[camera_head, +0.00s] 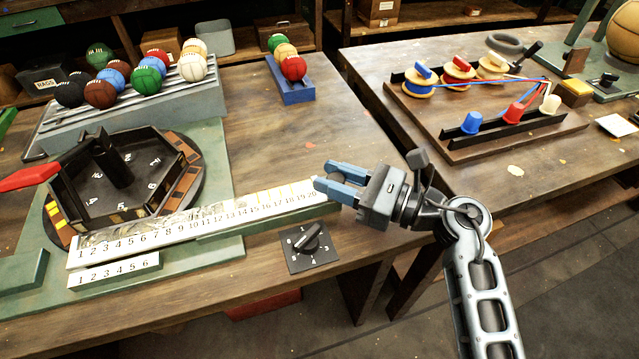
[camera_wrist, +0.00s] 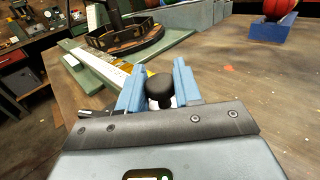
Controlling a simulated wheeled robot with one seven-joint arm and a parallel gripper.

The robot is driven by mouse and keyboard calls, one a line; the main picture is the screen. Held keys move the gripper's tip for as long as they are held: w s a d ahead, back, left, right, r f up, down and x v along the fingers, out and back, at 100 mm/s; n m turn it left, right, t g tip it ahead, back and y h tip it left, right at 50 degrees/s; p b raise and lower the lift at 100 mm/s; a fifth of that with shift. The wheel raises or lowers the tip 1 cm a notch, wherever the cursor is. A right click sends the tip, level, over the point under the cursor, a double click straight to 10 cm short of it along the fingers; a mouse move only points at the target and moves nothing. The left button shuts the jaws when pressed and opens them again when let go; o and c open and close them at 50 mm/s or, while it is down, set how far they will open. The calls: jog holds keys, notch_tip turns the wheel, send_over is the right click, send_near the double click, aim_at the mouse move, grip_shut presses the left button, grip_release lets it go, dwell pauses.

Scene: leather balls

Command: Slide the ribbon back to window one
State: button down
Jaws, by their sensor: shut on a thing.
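A long pale ribbon strip numbered 1 to 20 (camera_head: 200,224) runs along the near side of the left table, 1 at the left and 20 at the right. Grey patches show above its left numbers and yellow marks above the right ones. My gripper (camera_head: 332,180) is at its right end, by 20. In the wrist view my gripper (camera_wrist: 157,84) is shut on a black round knob (camera_wrist: 160,86) between its blue fingers. The ribbon's numbered strip (camera_wrist: 108,70) runs away from it there. Fingers hide the knob in the head view. I cannot tell which window the ribbon stands at.
A short strip numbered 1 to 6 (camera_head: 113,270) lies in front. A black dial (camera_head: 308,240) sits near the table edge. Balls on a sloped rack (camera_head: 130,100) and a blue stand (camera_head: 291,88) are behind.

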jog(key=shift+w+d+r, duration=0.2)
jog(key=shift+d+r, duration=0.05)
jog(key=shift+r, duration=0.2)
jog(key=c, duration=0.9)
grip_release()
jog(key=shift+d, duration=0.1)
jog(key=shift+o, duration=0.2)
jog(key=shift+f, duration=0.15)
jog(key=shift+s, duration=0.1)
jog(key=shift+s+d+f, duration=0.1)
jog(key=shift+s+d, duration=0.05)
jog(key=shift+d, duration=0.05)
jog(key=b+v, duration=0.1)
jog(key=v, duration=0.6)
jog(key=shift+d, duration=0.1)
